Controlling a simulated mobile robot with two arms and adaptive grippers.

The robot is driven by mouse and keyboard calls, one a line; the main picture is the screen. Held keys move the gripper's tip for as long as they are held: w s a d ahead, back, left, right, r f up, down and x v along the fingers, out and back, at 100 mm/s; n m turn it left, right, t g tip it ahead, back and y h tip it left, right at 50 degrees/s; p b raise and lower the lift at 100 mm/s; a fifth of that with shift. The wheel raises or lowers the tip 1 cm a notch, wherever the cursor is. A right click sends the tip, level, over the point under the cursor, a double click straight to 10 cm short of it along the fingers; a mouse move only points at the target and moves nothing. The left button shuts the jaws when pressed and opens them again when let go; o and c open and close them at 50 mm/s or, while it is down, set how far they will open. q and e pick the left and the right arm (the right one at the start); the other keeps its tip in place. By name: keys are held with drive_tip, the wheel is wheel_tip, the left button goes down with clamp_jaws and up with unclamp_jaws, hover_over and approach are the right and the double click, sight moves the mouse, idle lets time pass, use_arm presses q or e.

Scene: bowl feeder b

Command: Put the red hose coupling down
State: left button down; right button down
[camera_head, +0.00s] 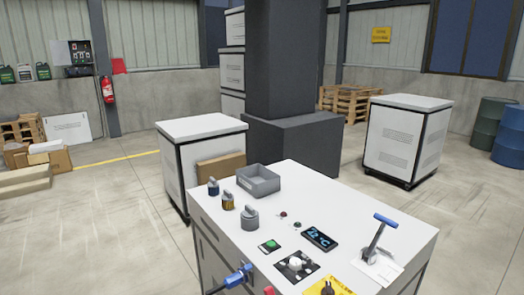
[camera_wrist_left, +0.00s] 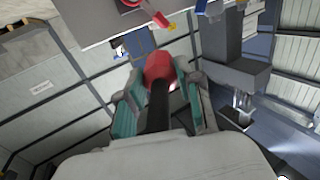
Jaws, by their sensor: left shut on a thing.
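In the left wrist view my left gripper (camera_wrist_left: 160,88) is shut on the red hose coupling (camera_wrist_left: 158,67), which sits between its teal-padded fingers. A dark strip runs from it back toward the palm. The coupling's far end is clear of the fingers, and it appears held in the air, apart from the grey panel at the top. My left gripper does not show in the head view. My right gripper is in neither view.
The white machine top (camera_head: 330,215) carries a grey bin (camera_head: 258,180), several knobs, a display (camera_head: 320,238) and a blue-handled lever (camera_head: 380,236). A blue fitting (camera_head: 237,278) sticks out at its front. A red part with a yellow tip (camera_wrist_left: 152,13) shows in the wrist view.

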use_arm(q)
drive_tip(key=s+a+r+n+t+y, duration=0.1)
drive_tip(key=s+a+n+y, duration=0.1)
drive_tip(key=a+y, duration=0.2)
drive_tip(key=s+a+r+n+t+y, duration=0.1)
drive_tip(key=s+a+n+y, duration=0.2)
drive_tip(key=a, duration=0.6)
drive_tip(key=shift+a+r+n+y, duration=0.2)
drive_tip(key=shift+r+n+y, duration=0.1)
drive_tip(key=shift+y, duration=0.4)
drive_tip(key=shift+d, duration=0.1)
